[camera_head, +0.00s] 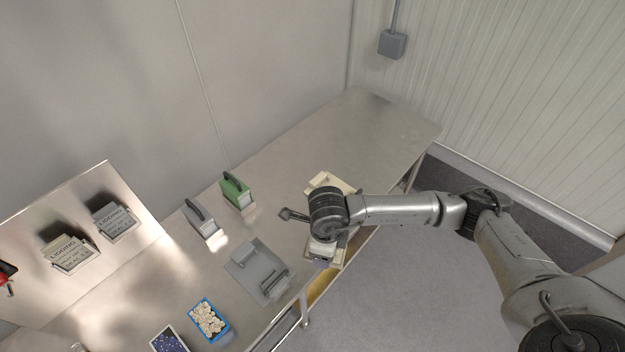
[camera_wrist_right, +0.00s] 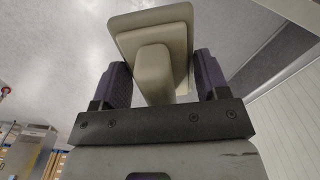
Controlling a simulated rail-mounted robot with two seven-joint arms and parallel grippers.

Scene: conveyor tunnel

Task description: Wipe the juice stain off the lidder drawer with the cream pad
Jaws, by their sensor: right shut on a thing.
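My right arm reaches in from the right, and its gripper (camera_head: 321,258) is low over the front edge of the steel table. In the right wrist view, the gripper (camera_wrist_right: 161,80) is shut on the raised grip of the cream pad (camera_wrist_right: 150,28), with a dark finger on each side. A cream unit (camera_head: 330,181), probably the lidder, shows behind my wrist. Pale surfaces also show around the gripper, but I cannot tell drawer from pad there. No juice stain can be made out; my wrist hides much of this area. My left gripper is not in view.
A green block (camera_head: 236,190) and a grey block (camera_head: 200,217), both with handles, stand on the table (camera_head: 375,125). A grey fixture (camera_head: 257,270), a blue tray of pale pieces (camera_head: 208,320) and a tray of dark blue pieces (camera_head: 169,341) sit nearer. The table's back right is clear.

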